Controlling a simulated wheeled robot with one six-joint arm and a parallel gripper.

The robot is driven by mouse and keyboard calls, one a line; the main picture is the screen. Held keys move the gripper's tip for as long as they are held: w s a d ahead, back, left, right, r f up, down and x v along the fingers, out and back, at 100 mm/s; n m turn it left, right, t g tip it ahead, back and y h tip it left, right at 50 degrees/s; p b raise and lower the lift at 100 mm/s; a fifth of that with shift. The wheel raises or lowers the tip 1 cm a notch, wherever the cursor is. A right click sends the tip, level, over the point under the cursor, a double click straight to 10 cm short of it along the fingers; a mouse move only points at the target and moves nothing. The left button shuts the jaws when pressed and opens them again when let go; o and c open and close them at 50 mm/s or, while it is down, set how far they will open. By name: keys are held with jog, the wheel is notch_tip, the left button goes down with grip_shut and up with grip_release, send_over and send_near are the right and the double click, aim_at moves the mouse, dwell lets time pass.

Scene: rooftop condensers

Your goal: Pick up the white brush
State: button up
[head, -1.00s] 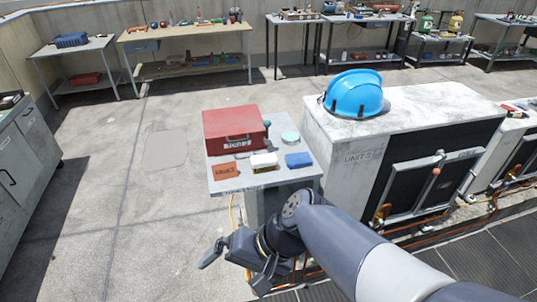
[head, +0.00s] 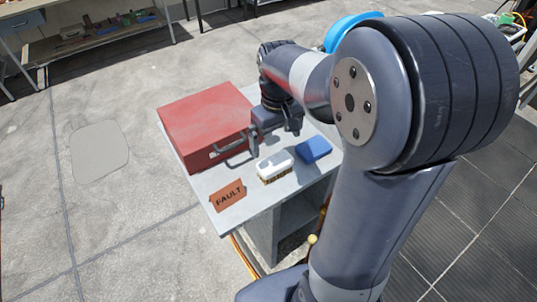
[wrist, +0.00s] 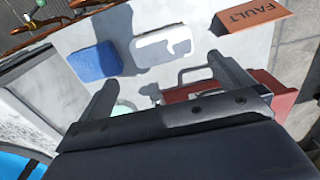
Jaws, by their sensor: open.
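The white brush (head: 274,162) lies on the grey table top (head: 262,195), bristles down, between a FAULT card and a blue block. In the wrist view the brush (wrist: 150,50) lies beyond the fingertips, roughly between them across the picture, with a shadow over part of its top. My gripper (head: 275,141) is open and empty, above the table on the toolbox side of the brush. Its two fingers (wrist: 163,76) are spread wide in the wrist view. The brush appears apart from both fingers.
A red toolbox (head: 200,122) stands close beside the gripper, its handle facing the brush. The blue block (head: 314,149) and the orange-brown FAULT card (head: 228,194) flank the brush. A pale green round thing (wrist: 122,109) shows between the fingers. A blue hard hat (head: 347,28) is behind my arm.

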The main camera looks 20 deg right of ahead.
aim_at(276, 162)
jog(key=f, duration=1)
jog(key=shift+s+f+p, duration=0.25)
jog(key=shift+p, duration=0.05)
jog(key=shift+c, duration=0.6)
jog(key=c, duration=0.7)
jog(key=shift+r, duration=0.1)
notch_tip(276, 162, up, 10)
jog(key=shift+f, duration=0.1)
jog(key=o, duration=0.5)
jog(key=c, duration=0.4)
jog(key=shift+c, duration=0.2)
